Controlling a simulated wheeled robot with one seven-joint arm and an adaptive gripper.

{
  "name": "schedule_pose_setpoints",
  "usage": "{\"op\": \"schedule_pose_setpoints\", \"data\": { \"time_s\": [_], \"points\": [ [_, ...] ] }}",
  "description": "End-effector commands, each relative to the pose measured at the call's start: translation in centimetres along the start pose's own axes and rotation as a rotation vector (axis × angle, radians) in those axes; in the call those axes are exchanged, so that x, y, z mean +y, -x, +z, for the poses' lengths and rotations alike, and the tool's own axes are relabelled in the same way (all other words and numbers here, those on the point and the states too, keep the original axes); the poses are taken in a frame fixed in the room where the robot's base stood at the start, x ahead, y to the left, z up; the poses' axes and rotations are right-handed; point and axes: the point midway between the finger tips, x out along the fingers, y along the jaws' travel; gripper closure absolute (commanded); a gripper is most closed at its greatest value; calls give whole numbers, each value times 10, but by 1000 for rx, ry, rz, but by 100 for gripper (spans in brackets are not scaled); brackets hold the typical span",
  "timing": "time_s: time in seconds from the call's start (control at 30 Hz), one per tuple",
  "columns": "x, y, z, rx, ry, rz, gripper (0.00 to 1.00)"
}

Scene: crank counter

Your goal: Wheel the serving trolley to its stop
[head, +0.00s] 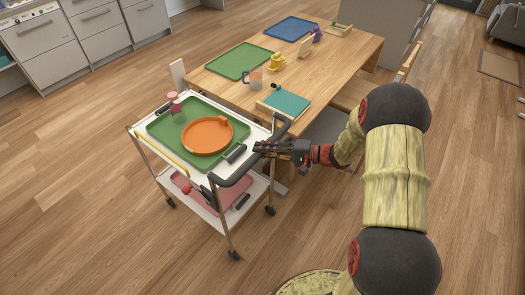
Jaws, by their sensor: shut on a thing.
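The serving trolley (207,211) is a white two-shelf cart on castors, standing upright on the wood floor close beside the table's near end. Its top carries a green tray (160,128) with an orange round dish (205,137) and a clear bottle with a pinkish top (177,107). A black push handle (234,182) curves along its right side. My gripper (262,147) is shut on this handle near its middle; the fingers partly hide the grip. I cannot make out the trolley's stop for certain; a small white upright panel (178,74) stands behind the trolley.
The wooden table (330,66) holds green and blue mats, a yellow cup, a mug and a teal book. A bench (348,96) stands along its right side. A red tray (180,181) is on the lower shelf. Open floor (70,190) lies to the left and in front.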

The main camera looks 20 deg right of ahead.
Motion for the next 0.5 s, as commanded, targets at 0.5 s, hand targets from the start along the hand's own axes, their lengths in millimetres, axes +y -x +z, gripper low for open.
{"op": "schedule_pose_setpoints", "data": {
  "time_s": [0.5],
  "points": [
    [1, 0, 0, 0, -1, 2, 100]
  ]
}}
